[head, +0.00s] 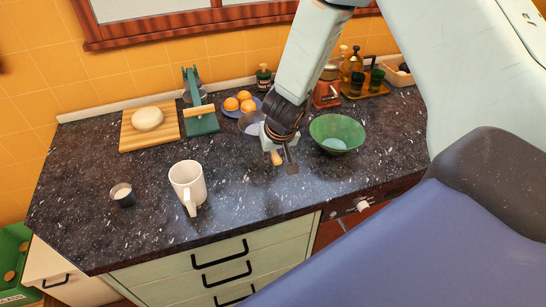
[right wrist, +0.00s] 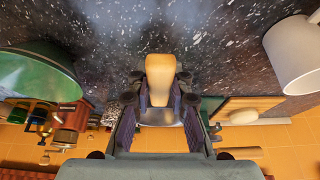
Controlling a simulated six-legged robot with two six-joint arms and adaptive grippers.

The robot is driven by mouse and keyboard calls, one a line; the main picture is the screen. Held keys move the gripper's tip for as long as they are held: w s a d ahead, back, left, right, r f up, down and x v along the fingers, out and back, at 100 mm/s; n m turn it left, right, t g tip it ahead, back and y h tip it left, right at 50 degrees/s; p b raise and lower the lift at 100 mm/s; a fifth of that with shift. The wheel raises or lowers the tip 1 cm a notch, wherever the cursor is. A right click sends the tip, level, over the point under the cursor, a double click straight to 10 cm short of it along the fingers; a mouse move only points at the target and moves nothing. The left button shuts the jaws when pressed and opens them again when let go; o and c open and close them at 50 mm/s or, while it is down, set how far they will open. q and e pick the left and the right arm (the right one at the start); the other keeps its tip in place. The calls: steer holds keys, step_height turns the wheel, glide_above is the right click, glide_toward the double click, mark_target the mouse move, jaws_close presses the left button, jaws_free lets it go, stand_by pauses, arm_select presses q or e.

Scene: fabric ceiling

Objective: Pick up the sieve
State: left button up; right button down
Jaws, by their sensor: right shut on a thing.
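The sieve has a pale wooden handle (head: 276,158) and a grey round bowl part (head: 251,124), partly hidden behind my gripper in the head view. My right gripper (head: 279,148) is above the counter, shut on the sieve's handle. In the right wrist view the yellowish handle (right wrist: 160,78) stands between the two dark fingers, with a grey metal part below it. I cannot tell whether the sieve touches the counter. My left gripper is not in view.
A green bowl (head: 338,132) stands close to the right of my gripper. A white mug (head: 188,185) and a small dark cup (head: 122,194) stand to the left. Behind are a plate of oranges (head: 246,106), a green press (head: 201,121) and a board (head: 130,138) with dough. The front counter is clear.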

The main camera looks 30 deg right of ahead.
step_height(320, 180, up, 6)
steer(key=p, duration=0.3)
steer(key=shift+a, duration=0.1)
steer(key=shift+r, duration=0.65)
step_height(320, 180, up, 2)
steer(key=shift+r, duration=0.5)
